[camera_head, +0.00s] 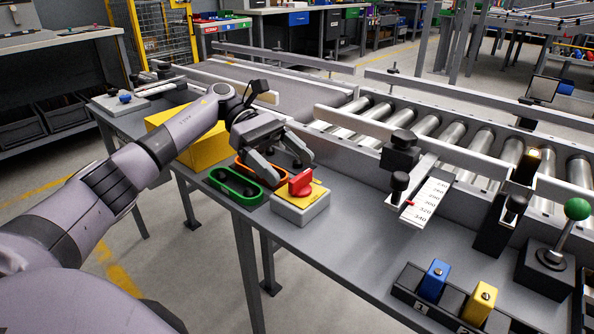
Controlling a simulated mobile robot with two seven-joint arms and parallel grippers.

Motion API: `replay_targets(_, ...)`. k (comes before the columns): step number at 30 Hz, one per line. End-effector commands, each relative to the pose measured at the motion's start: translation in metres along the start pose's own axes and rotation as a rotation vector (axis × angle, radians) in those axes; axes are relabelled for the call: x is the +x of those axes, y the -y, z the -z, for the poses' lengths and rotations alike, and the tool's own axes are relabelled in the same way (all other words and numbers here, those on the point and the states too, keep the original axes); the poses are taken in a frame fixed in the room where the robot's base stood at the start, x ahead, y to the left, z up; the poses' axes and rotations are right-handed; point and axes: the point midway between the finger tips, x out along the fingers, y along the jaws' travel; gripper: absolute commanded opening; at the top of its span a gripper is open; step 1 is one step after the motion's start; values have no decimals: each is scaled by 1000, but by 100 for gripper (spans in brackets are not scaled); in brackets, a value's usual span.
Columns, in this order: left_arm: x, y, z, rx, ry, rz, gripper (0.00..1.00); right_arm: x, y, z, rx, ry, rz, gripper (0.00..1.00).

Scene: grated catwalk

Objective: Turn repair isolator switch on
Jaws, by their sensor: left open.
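The repair isolator switch (301,184) is a red rotary handle on a yellow plate, set on a light grey box (301,207) near the front edge of the grey bench. My left arm reaches in from the left, and my left gripper (290,165) is just behind and to the left of the red handle. Its two fingers are apart, with nothing seen between them. The near finger looks close to the handle, but I cannot tell whether it touches. The handle's exact angle is hard to read. My right gripper is not in view.
A green oval tray (236,193) and an orange one (241,168) lie left of the switch, beside a yellow box (170,146). A roller conveyor (455,136) runs behind. A scale plate (427,200), blue block (434,279), yellow block (480,303) and green-knobbed lever (577,209) stand right.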

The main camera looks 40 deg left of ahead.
Motion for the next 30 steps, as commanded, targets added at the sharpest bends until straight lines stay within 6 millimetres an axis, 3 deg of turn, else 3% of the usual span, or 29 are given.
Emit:
replay_targets(9,-27,0,-1,2,2,0,87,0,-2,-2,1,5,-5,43)
replay_targets(30,-28,0,0,1,2,1,87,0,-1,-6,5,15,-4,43)
